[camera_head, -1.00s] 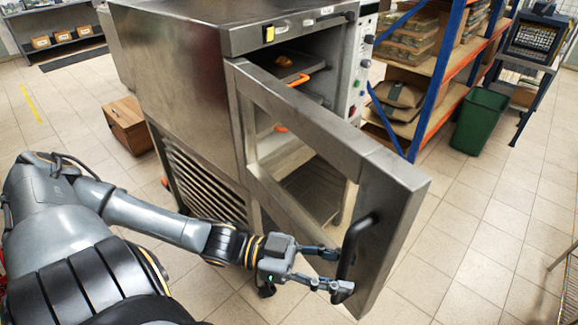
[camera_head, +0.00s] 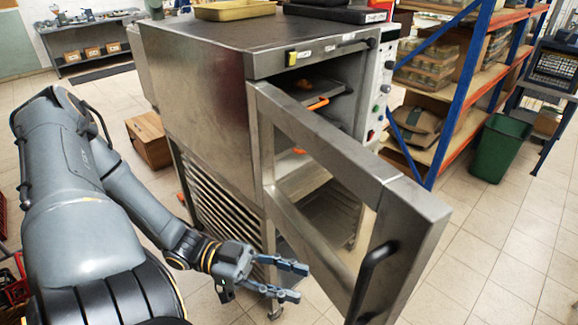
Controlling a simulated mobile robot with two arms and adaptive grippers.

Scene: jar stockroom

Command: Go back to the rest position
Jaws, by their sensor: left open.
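My left gripper (camera_head: 299,282) is open and empty, in front of the oven's lower part at the bottom middle of the head view. It is apart from the black door handle (camera_head: 372,280), which lies to its right. The oven door (camera_head: 408,205) is a steel frame with a window opening, and it stands wide open. The steel cabinet oven (camera_head: 205,110) has a tray with orange-edged parts (camera_head: 318,104) inside. My right gripper is not in view.
A blue and orange shelf rack (camera_head: 455,90) with packed goods stands behind on the right, with a green bin (camera_head: 500,148) beside it. A wooden box (camera_head: 149,139) sits on the floor left of the oven. Tiled floor is free at the lower right.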

